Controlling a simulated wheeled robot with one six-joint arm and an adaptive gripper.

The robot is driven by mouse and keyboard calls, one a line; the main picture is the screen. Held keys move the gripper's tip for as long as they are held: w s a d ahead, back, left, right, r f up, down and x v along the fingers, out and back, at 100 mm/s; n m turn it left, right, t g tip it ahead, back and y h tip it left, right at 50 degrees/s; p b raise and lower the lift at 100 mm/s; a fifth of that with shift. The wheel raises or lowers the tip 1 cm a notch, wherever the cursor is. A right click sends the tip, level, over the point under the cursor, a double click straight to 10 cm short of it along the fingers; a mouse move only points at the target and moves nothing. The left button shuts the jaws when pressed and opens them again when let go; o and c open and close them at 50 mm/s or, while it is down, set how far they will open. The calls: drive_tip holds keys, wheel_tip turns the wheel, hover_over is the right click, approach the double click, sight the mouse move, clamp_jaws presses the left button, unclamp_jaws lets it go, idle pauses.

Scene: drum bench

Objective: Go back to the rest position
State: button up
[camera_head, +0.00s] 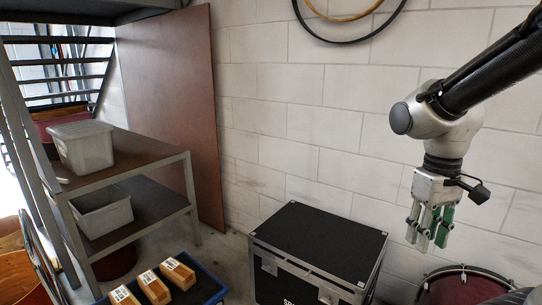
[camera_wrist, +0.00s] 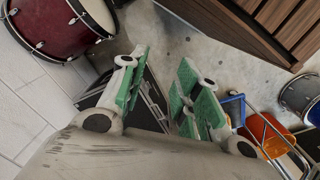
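My gripper (camera_head: 430,240) hangs in the air at the right of the head view, pointing down, in front of the pale block wall. In the wrist view my gripper (camera_wrist: 162,65) shows its green-padded fingers spread apart, with nothing between them. The floor and part of a dark case (camera_wrist: 152,98) show through the gap. No object is in contact with the fingers.
A black flight case (camera_head: 318,250) stands on the floor left of my gripper. A red drum (camera_head: 465,287) is below it, also in the wrist view (camera_wrist: 60,25). A blue tray (camera_head: 207,272) holds several labelled boxes (camera_head: 152,287). A shelf (camera_head: 150,150) bears grey bins (camera_head: 82,147).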

drive_tip(key=s+d+r+m+t, duration=0.2)
drive_tip(key=s+d+r+t, duration=0.2)
drive_tip(key=r, duration=0.4)
drive_tip(key=shift+s+d+r+m+t, duration=0.2)
drive_tip(key=shift+d+m+t, duration=0.1)
drive_tip(key=shift+d+t, duration=0.15)
idle(0.3)
